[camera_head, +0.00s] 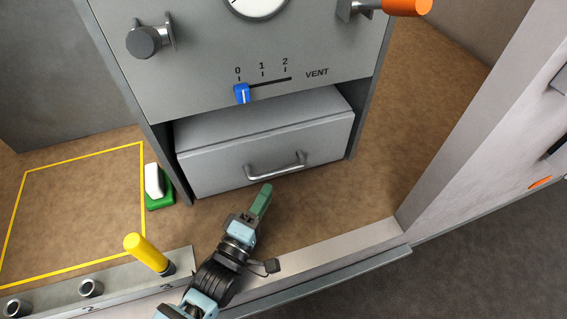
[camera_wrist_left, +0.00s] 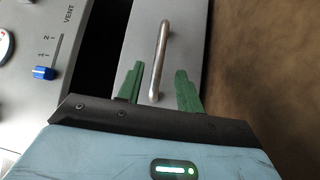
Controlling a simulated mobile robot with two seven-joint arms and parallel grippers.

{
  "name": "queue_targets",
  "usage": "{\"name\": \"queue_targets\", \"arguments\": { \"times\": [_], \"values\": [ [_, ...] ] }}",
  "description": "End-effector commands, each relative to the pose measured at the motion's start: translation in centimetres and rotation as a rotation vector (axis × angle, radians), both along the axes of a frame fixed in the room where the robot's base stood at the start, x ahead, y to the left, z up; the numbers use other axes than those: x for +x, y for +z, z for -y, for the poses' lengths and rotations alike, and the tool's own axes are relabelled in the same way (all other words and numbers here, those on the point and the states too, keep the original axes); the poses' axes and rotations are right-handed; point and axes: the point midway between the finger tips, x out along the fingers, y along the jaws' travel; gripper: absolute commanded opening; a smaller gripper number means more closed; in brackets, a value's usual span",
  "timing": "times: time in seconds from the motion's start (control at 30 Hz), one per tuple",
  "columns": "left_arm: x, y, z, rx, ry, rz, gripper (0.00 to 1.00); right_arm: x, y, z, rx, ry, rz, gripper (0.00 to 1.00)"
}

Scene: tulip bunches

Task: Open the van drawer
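The grey van drawer (camera_head: 225,169) sits under the vent panel, its front standing a little forward below a dark gap. Its metal bar handle (camera_head: 275,167) is on the front face; it also shows in the left wrist view (camera_wrist_left: 161,58). My left gripper (camera_head: 266,190) is just in front of and below the handle. In the left wrist view its two green fingers (camera_wrist_left: 160,85) are apart, with the near end of the handle appearing between them. I cannot tell whether they touch it. My right gripper is not in view.
A vent panel with a blue slider (camera_head: 241,93) is above the drawer. A green and white block (camera_head: 156,186) lies left of the cabinet. A yellow peg (camera_head: 146,251) stands in a rail at front left. A pale wall (camera_head: 475,130) rises at right.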

Motion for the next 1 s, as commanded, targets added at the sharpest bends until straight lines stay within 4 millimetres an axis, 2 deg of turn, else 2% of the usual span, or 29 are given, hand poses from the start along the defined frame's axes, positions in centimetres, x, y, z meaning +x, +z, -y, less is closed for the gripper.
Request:
{"name": "queue_targets", "arguments": {
  "times": [0.17,0.5,0.7,1.0],
  "values": [
    [0.5,0.1,0.2,-0.001,0.001,0.001,0.36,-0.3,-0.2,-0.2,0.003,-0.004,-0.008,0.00],
    [4.7,0.7,2.4,-0.001,0.001,0.001,0.36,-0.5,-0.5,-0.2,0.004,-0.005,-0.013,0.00],
    [6.4,0.9,3.3,-0.001,0.001,0.001,0.36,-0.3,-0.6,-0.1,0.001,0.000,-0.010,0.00],
    [6.9,1.0,3.6,0.001,0.000,0.000,0.36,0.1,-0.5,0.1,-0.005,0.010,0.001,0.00]
  ]
}}
